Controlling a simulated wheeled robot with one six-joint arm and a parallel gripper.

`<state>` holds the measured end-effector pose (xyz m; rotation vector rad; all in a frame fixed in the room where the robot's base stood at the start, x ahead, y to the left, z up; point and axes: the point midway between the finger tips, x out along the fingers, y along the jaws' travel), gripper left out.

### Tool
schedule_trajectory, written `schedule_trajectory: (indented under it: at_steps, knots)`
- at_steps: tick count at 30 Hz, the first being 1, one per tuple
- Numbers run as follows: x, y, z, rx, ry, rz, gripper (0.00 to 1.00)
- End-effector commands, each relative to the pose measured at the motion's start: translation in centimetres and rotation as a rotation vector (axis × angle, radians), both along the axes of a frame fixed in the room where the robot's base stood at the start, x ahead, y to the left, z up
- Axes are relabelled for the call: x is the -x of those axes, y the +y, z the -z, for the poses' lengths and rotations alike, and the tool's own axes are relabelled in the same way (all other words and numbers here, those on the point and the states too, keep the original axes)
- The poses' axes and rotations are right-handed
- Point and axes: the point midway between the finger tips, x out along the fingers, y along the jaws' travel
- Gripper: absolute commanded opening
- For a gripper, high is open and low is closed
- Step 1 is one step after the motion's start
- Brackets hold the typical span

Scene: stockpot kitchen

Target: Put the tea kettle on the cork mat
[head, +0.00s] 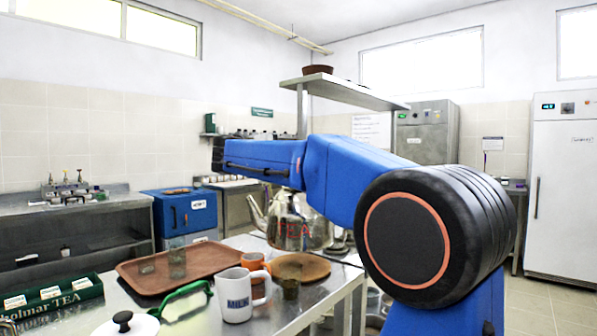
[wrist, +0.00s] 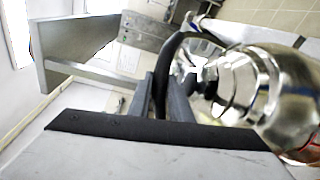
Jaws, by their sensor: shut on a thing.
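The shiny metal tea kettle (head: 300,232) has red lettering and a spout on its left. It appears just above and behind the round brown cork mat (head: 301,267) in the head view; whether its base touches anything is unclear. In the wrist view the kettle (wrist: 275,85) fills the right side, lying sideways in the picture. My gripper (wrist: 164,92) is shut on its black handle. In the head view my blue arm hides the gripper and the kettle's top. The mat's near edge is partly covered by a small dark cup.
A brown tray (head: 135,273) with a glass (head: 177,258) lies left of the mat. An orange mug (head: 254,264), a white MILK mug (head: 238,296) and a small dark cup (head: 289,288) stand close by. A shelf (head: 345,92) hangs above, behind my arm.

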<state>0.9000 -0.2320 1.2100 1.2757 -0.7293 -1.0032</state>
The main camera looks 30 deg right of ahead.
Motion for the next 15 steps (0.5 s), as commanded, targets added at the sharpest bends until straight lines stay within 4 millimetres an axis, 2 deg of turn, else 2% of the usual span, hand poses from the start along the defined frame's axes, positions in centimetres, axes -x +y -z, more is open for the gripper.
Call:
schedule_trajectory:
  at_steps: [6, 15]
  knots:
    - [0.1, 0.0, 2.6, 0.001, -0.002, 0.000, 0.00]
    - [0.1, 0.0, 4.1, 0.001, -0.002, 0.000, 0.00]
